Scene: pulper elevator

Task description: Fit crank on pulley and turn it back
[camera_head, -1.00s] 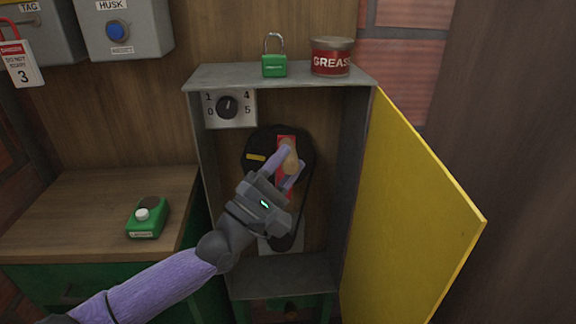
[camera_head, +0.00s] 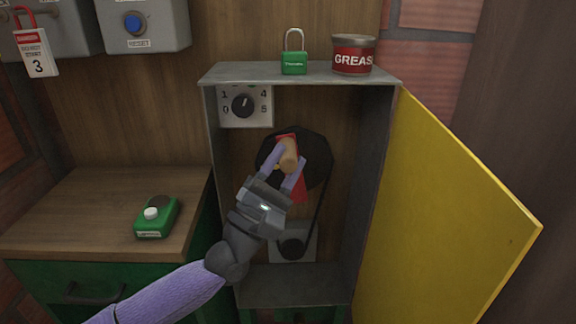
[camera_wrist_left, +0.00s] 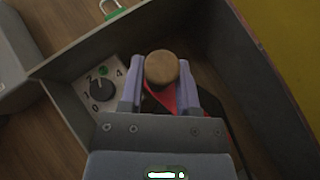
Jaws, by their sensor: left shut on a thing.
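The crank has a red arm (camera_head: 299,187) and a tan wooden handle (camera_head: 288,155). It sits in front of the black pulley (camera_head: 318,160) inside the open grey cabinet. My left gripper (camera_head: 284,172) is shut on the crank's handle, one finger on each side. In the left wrist view the round handle end (camera_wrist_left: 162,67) shows between the two lilac fingers, with a strip of red arm below it. The gripper hides part of the crank, and I cannot see how it meets the pulley's hub. A belt runs to a small lower pulley (camera_head: 292,246). My right gripper is not in view.
The yellow door (camera_head: 450,210) stands open at right. A dial (camera_head: 243,104) is at the cabinet's upper left. A green padlock (camera_head: 294,58) and grease tin (camera_head: 353,55) stand on top. A green box (camera_head: 156,217) lies on the left counter (camera_head: 95,205).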

